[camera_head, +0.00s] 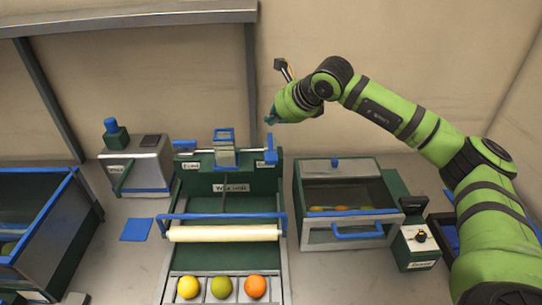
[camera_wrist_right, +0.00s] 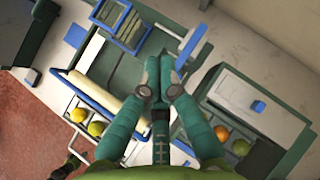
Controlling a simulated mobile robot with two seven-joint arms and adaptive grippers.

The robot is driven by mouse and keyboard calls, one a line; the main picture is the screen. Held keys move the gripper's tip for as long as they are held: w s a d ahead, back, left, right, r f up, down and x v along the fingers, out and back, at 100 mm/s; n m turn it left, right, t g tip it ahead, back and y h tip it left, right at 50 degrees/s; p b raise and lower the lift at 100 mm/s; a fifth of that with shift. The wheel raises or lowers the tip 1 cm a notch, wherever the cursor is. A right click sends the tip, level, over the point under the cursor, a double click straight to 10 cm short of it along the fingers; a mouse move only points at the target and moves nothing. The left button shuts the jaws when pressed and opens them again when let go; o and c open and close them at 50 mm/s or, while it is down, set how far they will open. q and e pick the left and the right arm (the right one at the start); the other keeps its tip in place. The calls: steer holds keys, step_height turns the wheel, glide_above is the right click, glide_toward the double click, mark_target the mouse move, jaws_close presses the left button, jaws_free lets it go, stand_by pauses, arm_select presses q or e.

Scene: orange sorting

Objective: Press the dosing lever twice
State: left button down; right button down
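The central green machine (camera_head: 232,187) has a blue upright lever (camera_head: 270,150) at its upper right and a blue handle (camera_head: 184,145) at its upper left. Their labels are too small to read, so I cannot tell for sure which is the dosing lever. My right gripper (camera_head: 271,116) is above the right blue lever, apparently apart from it. In the right wrist view its teal fingers (camera_wrist_right: 158,62) are together with nothing between them, and the blue lever (camera_wrist_right: 195,40) is just right of the tips. My left gripper is not clearly seen.
A yellow, a green and an orange fruit (camera_head: 255,286) sit in front of a pale roller (camera_head: 224,233). A glass-fronted box (camera_head: 342,165) with fruit stands right. A grey box with a green handle (camera_head: 123,180) and a blue-rimmed bin (camera_head: 35,174) stand left.

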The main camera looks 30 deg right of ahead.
mark_target(272, 156)
step_height(272, 156, down, 8)
steer(key=b, duration=0.4)
steer(key=shift+r, duration=0.15)
steer(key=shift+f+b, duration=0.4)
steer(key=shift+b, duration=0.1)
stand_by(0.7)
steer(key=shift+f+b, duration=0.45)
steer(key=shift+b, duration=0.25)
steer(key=shift+f+b, duration=1.35)
steer(key=shift+f, duration=0.05)
stand_by(1.1)
steer(key=shift+r, duration=0.15)
stand_by(0.4)
steer(key=shift+r+p, duration=0.8)
steer(key=shift+r, duration=0.9)
steer(key=shift+r, duration=0.1)
